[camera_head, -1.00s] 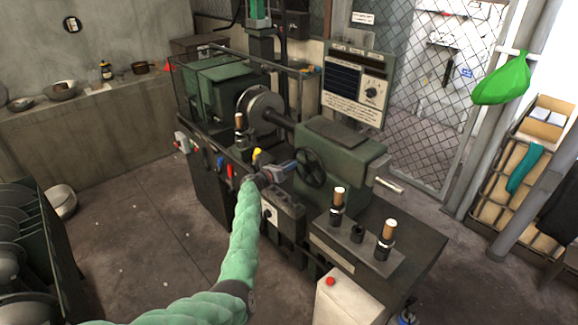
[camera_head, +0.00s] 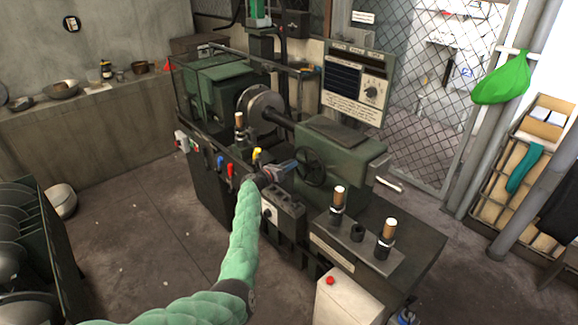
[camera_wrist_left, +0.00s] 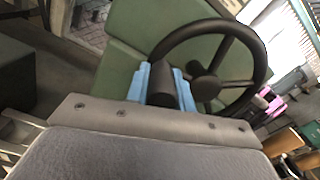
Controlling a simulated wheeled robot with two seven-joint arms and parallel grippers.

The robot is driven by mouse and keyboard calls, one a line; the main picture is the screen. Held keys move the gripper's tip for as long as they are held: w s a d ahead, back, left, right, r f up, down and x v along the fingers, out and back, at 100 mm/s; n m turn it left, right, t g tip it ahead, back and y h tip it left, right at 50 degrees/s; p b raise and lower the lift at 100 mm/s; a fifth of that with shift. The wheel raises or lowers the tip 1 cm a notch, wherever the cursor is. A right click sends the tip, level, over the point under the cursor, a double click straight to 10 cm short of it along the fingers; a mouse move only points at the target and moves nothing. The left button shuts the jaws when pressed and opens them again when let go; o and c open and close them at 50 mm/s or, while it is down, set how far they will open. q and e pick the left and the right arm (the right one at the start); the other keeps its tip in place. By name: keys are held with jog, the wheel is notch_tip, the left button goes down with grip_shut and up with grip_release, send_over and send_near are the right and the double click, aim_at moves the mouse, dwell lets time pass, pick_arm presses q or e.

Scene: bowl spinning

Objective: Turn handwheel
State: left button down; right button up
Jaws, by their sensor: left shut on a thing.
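The dark handwheel (camera_head: 311,168) is on the front of the green lathe housing, right of the middle in the head view. Its rim, spokes and hub (camera_wrist_left: 206,86) show large in the left wrist view. My left gripper (camera_head: 291,166) is at the left side of the wheel. In the wrist view its blue fingers (camera_wrist_left: 160,88) are shut on the wheel's dark handle (camera_wrist_left: 162,80), which sits between them near the rim. The lower part of the wheel is partly hidden behind my wrist in that view. My right gripper is not in view.
The lathe (camera_head: 345,158) has a control panel (camera_head: 356,86) behind the wheel. Wooden-handled posts (camera_head: 386,236) stand on its plate to the right. Levers with yellow (camera_head: 257,154) and red knobs are close left of my gripper. A white box with a red button (camera_head: 330,281) stands in front.

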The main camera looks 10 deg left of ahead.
pick_arm(q)
jog(key=c, duration=1.2)
grip_release()
jog(key=shift+s+f, duration=0.15)
jog(key=shift+f, duration=0.6)
jog(key=shift+r, duration=0.3)
jog(key=shift+s+a, duration=0.25)
jog(key=b+v, duration=0.2)
jog(key=v, duration=0.5)
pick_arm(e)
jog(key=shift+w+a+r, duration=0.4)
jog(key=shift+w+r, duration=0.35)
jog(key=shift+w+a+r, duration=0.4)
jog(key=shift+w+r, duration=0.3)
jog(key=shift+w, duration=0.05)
pick_arm(q)
jog(key=shift+f, duration=0.1)
